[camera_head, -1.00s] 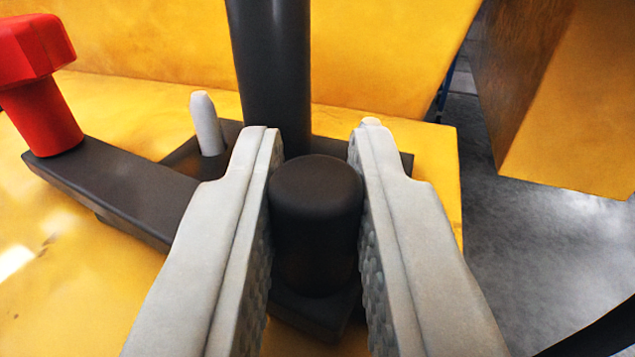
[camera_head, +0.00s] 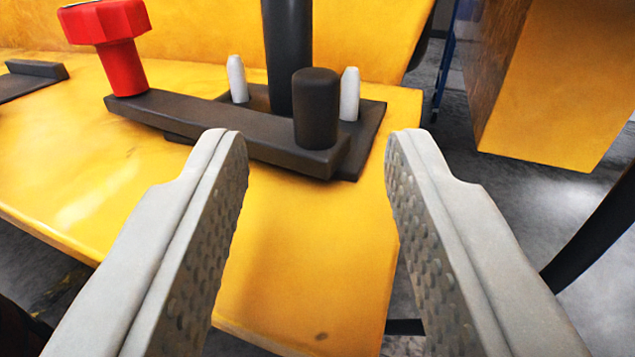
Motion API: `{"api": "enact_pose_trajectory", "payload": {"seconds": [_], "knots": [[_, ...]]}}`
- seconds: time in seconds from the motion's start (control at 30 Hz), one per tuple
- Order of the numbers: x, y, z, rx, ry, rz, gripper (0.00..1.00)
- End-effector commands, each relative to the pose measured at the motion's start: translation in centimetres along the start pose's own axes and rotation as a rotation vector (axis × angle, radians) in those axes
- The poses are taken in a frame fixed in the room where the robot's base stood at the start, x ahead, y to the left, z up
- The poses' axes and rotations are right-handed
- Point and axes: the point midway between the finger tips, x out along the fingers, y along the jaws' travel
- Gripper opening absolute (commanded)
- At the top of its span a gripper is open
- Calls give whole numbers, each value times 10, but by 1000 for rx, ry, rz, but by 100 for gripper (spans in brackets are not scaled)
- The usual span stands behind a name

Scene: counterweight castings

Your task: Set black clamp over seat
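The black clamp (camera_head: 225,127) is a dark flat bar with a red knob (camera_head: 120,60) at its left end and a dark round post (camera_head: 316,108) at its right end. It lies across a dark base plate (camera_head: 369,125), the apparent seat, in front of a tall dark column (camera_head: 287,50). Two pale pins (camera_head: 237,78) stand from the plate behind the bar, the other one (camera_head: 349,92) right of the round post. Whether the bar rests fully flat is hard to tell. My gripper (camera_head: 316,145) is open and empty, its fingers wide apart, nearer the camera than the clamp.
The yellow table (camera_head: 300,255) has clear room in front of the clamp. A yellow wall or panel (camera_head: 200,30) stands behind. Another dark bar piece (camera_head: 30,80) lies at the left. A large yellow block (camera_head: 550,110) stands at the right over grey floor.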

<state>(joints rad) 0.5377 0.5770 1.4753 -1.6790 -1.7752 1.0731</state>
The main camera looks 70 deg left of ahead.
Motion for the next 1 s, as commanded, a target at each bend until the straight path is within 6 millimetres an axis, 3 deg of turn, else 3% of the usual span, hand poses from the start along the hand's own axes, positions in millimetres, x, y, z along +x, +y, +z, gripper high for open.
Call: {"api": "enact_pose_trajectory", "payload": {"seconds": [0.3, 0.5, 0.7, 1.0], "knots": [[-64, 0, 1, 0, 0, 2, 38], [-93, 0, 1, 0, 0, 1, 38], [-104, 0, 1, 0, 0, -1, 38], [-105, 0, 0, 0, 0, -1, 40]]}}
